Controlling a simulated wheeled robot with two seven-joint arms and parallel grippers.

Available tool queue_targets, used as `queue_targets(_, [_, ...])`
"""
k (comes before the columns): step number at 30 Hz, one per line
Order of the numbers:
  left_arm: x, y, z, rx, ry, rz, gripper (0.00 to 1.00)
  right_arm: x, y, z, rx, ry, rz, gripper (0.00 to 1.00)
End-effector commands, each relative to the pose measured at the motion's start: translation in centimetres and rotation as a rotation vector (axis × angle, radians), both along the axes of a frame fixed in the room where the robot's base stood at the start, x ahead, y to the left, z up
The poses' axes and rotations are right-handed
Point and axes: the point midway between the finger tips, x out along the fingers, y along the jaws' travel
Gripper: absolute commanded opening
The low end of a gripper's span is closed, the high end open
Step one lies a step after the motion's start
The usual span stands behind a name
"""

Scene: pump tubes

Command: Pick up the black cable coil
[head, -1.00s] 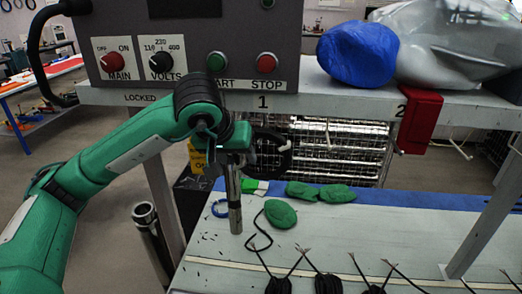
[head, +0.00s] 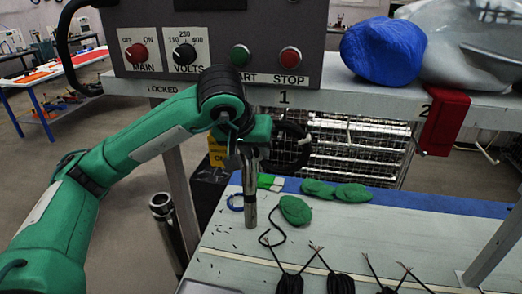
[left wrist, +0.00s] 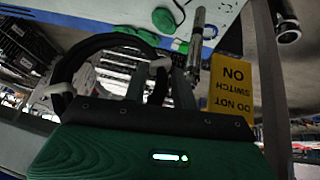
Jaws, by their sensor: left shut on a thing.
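A black cable coil (head: 290,147) hangs in the air at my left gripper (head: 262,133), in front of the wire mesh and below the shelf. The gripper's jaws are shut on it; the arm and coil partly hide the grip in the head view. In the left wrist view the coil (left wrist: 88,46) is a thick black loop with white ties, reaching up and left from the fingers (left wrist: 162,88). My right gripper is not in view.
A metal post (head: 249,190) stands close below the gripper. The control box (head: 215,45) and shelf are above. A yellow sign (left wrist: 232,88) hangs nearby.

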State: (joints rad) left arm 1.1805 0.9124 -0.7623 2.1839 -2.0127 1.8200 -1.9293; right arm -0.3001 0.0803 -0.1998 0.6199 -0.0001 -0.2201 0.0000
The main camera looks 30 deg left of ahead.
Motion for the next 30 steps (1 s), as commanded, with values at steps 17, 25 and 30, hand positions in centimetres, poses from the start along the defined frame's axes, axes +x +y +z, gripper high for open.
queue_targets(17, [-3.4, 0.2, 2.9, 0.002, -0.005, -0.001, 0.0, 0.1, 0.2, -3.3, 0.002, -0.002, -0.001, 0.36])
queue_targets(25, [-10.7, 0.5, 3.1, 0.002, -0.008, -0.002, 0.0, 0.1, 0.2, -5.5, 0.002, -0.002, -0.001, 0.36])
queue_targets(30, [-14.6, 0.7, 3.2, 0.002, -0.007, 0.0, 0.0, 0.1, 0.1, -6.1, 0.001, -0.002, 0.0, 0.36])
